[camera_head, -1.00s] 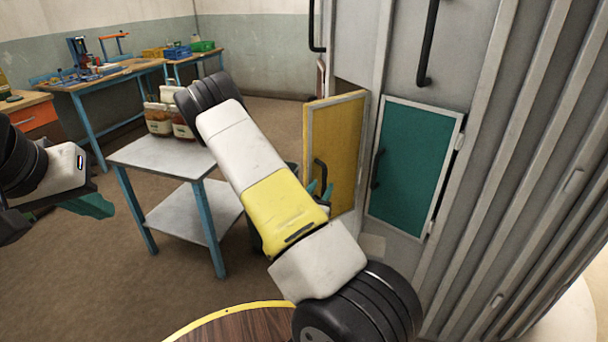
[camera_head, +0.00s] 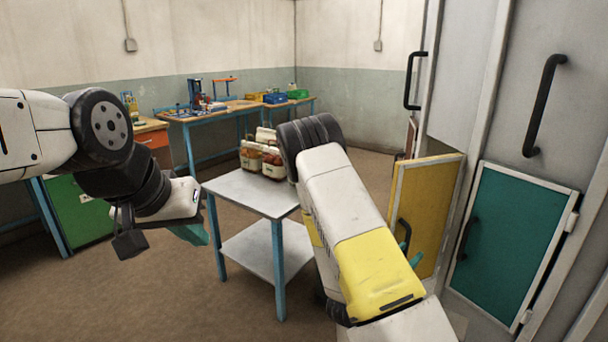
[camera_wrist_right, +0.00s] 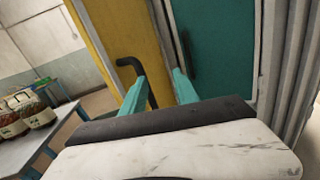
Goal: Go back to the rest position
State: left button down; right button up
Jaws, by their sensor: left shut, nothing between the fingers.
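My left gripper (camera_head: 190,234) has teal fingers and hangs in free air at the left of the head view, shut and empty. My right gripper is mostly hidden behind its own white and yellow arm in the head view; only teal fingertips (camera_head: 412,256) show there. In the right wrist view its two fingers (camera_wrist_right: 160,88) stand apart with no object gripped. They are close to the black handle (camera_wrist_right: 129,63) of the yellow door (camera_head: 430,200). I cannot tell whether a finger touches it.
The yellow door stands ajar; a teal door (camera_head: 515,240) beside it is closed. Workbenches (camera_head: 235,108) line the back wall. Brown floor is clear at front left.

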jog(key=s+d+r+m+g+h, duration=0.2)
jog(key=s+d+r+m+g, duration=0.35)
jog(key=s+m+g, duration=0.3)
jog(key=s+a+r+m+g+y, duration=0.2)
jog(key=s+a+m+g+y, duration=0.3)
jog(key=s+m, duration=0.4)
jog(key=a+r+m+t+y, duration=0.7)
jog(key=a+r+y, duration=0.6)
jog(key=a, duration=0.5)
jog(key=shift+r+t, duration=0.6)
jog(key=shift+t, duration=0.05)
